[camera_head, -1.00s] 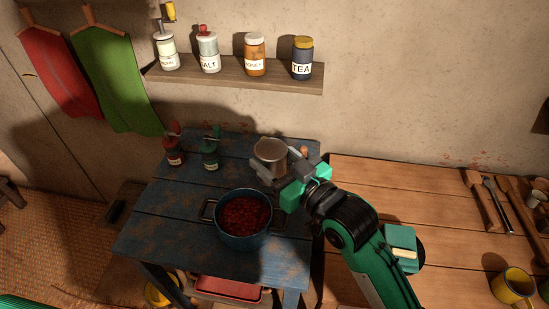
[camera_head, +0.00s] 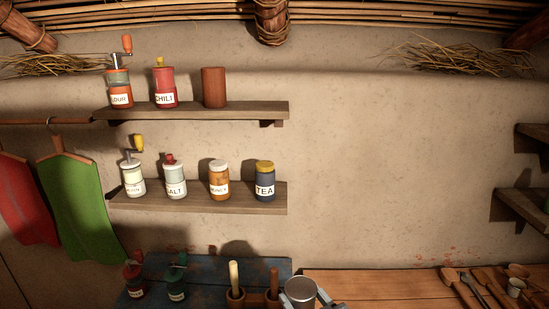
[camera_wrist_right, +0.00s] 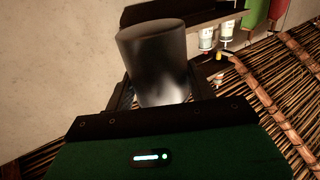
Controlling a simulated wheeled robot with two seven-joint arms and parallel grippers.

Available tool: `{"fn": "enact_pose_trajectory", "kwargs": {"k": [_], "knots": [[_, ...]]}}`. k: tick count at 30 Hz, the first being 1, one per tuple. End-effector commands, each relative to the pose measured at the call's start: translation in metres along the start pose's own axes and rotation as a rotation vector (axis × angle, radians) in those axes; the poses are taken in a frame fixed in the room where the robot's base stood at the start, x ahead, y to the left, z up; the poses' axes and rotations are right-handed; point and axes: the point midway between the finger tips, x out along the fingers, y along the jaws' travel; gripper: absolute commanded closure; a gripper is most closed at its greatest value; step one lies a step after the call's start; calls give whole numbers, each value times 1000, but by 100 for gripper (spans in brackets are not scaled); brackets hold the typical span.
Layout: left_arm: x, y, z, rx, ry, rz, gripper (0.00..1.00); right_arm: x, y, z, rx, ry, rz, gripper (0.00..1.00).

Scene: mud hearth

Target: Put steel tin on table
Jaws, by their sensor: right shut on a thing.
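The steel tin (camera_head: 301,290) is a grey metal cylinder at the bottom of the head view, in front of the seam between the blue table (camera_head: 215,268) and the wooden table (camera_head: 385,287). My right gripper (camera_head: 308,303) is shut on it, with a finger at each side. In the right wrist view the tin (camera_wrist_right: 158,60) stands up between the fingers of my gripper (camera_wrist_right: 155,98), its lower part hidden by the gripper body. The tin's base and most of both tables are out of the head view. My left gripper is not in view.
A red and a green grinder (camera_head: 177,283) stand farther left. Wooden utensils (camera_head: 480,287) lie at right.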

Motion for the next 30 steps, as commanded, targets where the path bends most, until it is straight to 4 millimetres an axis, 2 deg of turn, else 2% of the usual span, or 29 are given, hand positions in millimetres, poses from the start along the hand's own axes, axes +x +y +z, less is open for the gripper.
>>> {"fn": "enact_pose_trajectory", "kwargs": {"k": [1, 6, 13, 16, 20, 30], "knots": [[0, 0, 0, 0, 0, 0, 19, -9, 13, 11, 6, -6, 49, 68], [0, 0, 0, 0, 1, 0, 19, -42, 55, 43, 4, -7, 206, 68], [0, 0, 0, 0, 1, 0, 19, -92, 96, 79, 2, -5, 373, 68], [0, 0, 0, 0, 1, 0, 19, -107, 106, 89, 1, -3, 417, 68], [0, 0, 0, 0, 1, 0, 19, -119, 113, 95, 0, -1, 446, 68], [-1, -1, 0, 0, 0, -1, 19, -121, 115, 94, 0, 2, 452, 68]]}}
